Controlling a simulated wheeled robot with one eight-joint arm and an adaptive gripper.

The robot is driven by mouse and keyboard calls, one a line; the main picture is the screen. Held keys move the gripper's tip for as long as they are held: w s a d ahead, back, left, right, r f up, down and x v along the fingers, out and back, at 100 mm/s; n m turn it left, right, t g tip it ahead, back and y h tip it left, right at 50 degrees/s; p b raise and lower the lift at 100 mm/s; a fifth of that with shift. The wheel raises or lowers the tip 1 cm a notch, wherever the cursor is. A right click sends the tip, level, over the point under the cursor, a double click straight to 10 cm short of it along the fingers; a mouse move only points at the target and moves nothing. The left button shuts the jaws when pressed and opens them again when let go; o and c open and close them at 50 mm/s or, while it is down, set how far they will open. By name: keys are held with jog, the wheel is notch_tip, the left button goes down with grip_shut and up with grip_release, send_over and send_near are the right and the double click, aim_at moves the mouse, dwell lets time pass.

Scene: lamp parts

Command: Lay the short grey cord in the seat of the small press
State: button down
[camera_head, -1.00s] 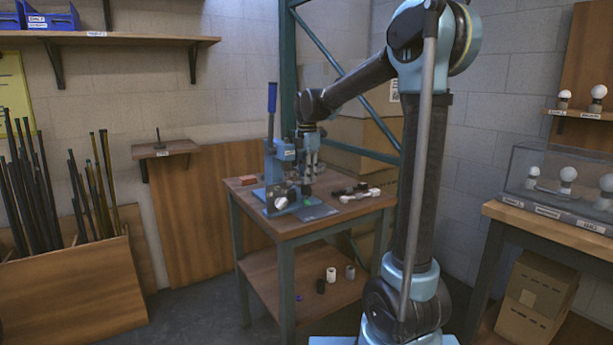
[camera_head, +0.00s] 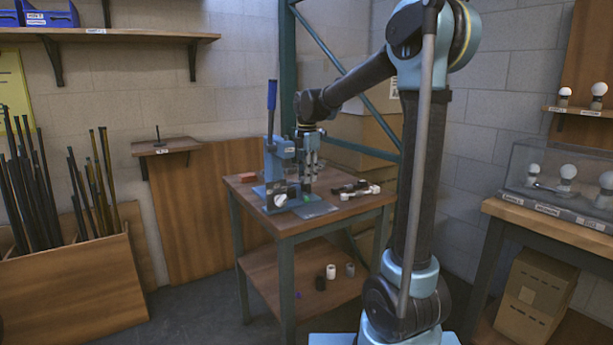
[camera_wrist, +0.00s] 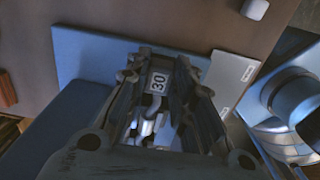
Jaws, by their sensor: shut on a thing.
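The small blue press (camera_head: 278,158), with a dark blue lever, stands on the wooden workbench (camera_head: 290,228). My gripper (camera_head: 307,187) points down close beside the press's right side, low over its base. In the wrist view my gripper (camera_wrist: 160,68) is shut on a small piece with a white tag (camera_wrist: 158,82) reading "30". A pale curved piece (camera_wrist: 148,127) shows between the fingers below the tag; I cannot tell whether it is the grey cord. The fingers hide most of what is held. The press seat cannot be made out clearly, nor whether the held piece touches it.
Dark and white parts (camera_head: 357,189) lie on the bench to the right. A reddish block (camera_head: 247,177) lies at its back left. Small cylinders (camera_head: 331,271) stand on the lower shelf. A glass case (camera_head: 560,185) is at far right.

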jog(key=c, duration=1.3)
grip_release()
notch_tip(320, 180, up, 12)
jog(key=shift+d+f, duration=0.1)
jog(key=s+d+f+m, duration=0.5)
jog(key=s+d+m, duration=0.2)
jog(key=s+d, duration=0.2)
jog(key=s+d+f+m+t, duration=0.1)
jog(key=s+d+f+m, duration=0.5)
jog(key=s+f, duration=0.5)
jog(key=s+d+f+m+t, duration=0.1)
jog(key=s+d+f+m, duration=0.5)
jog(key=s+f+m, duration=0.5)
jog(key=shift+s+f+m, duration=0.3)
jog(key=shift+s+f, duration=0.05)
jog(key=shift+f, duration=0.35)
